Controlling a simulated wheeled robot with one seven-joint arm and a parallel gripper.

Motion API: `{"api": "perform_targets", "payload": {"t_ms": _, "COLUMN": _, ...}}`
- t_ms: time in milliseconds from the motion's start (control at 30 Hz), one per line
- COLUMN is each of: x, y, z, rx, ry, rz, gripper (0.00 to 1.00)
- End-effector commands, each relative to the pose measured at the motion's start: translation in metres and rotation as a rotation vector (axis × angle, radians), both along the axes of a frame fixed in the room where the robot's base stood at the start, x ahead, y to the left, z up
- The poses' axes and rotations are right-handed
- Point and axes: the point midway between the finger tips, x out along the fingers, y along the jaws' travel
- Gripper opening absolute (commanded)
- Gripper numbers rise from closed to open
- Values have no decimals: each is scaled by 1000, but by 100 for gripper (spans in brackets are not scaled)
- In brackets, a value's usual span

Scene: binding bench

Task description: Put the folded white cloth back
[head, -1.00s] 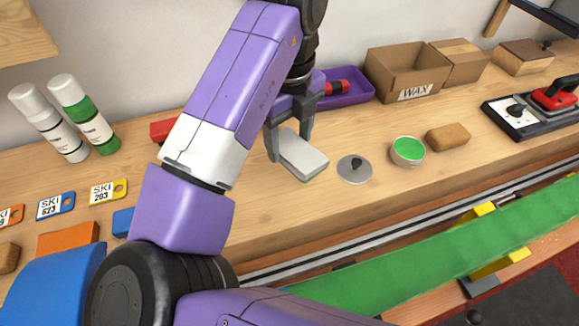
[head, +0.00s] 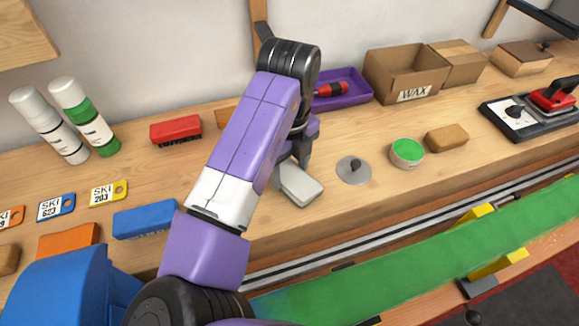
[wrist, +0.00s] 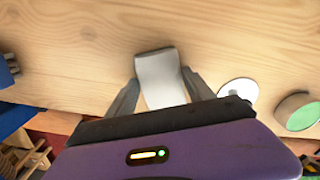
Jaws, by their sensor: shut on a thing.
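The folded white cloth (head: 301,188) is a small pale pad near the front of the wooden bench, left of a grey disc with a knob. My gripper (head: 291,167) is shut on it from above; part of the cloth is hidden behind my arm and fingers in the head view. In the wrist view the cloth (wrist: 160,80) sits between the two fingers of my gripper (wrist: 160,92), one along each side. I cannot tell whether its underside touches the bench.
The grey disc (head: 354,170), green-topped tin (head: 407,153) and tan block (head: 446,138) stand to the right. A purple tray (head: 345,97) and WAX box (head: 405,79) are behind. A blue brush (head: 147,220) lies left. A green ski (head: 420,258) runs along the front.

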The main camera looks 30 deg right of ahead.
Motion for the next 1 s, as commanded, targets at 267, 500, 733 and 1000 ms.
{"api": "perform_targets", "payload": {"t_ms": 267, "x": 0, "y": 0, "z": -3, "rx": 0, "ry": 0, "rz": 0, "gripper": 83}}
{"api": "perform_targets", "payload": {"t_ms": 500, "x": 0, "y": 0, "z": -3, "rx": 0, "ry": 0, "rz": 0, "gripper": 83}}
{"api": "perform_targets", "payload": {"t_ms": 733, "x": 1, "y": 0, "z": 13, "rx": 0, "ry": -3, "rz": 0, "gripper": 83}}
{"api": "perform_targets", "payload": {"t_ms": 1000, "x": 1, "y": 0, "z": 68, "rx": 1, "ry": -4, "rz": -2, "gripper": 83}}
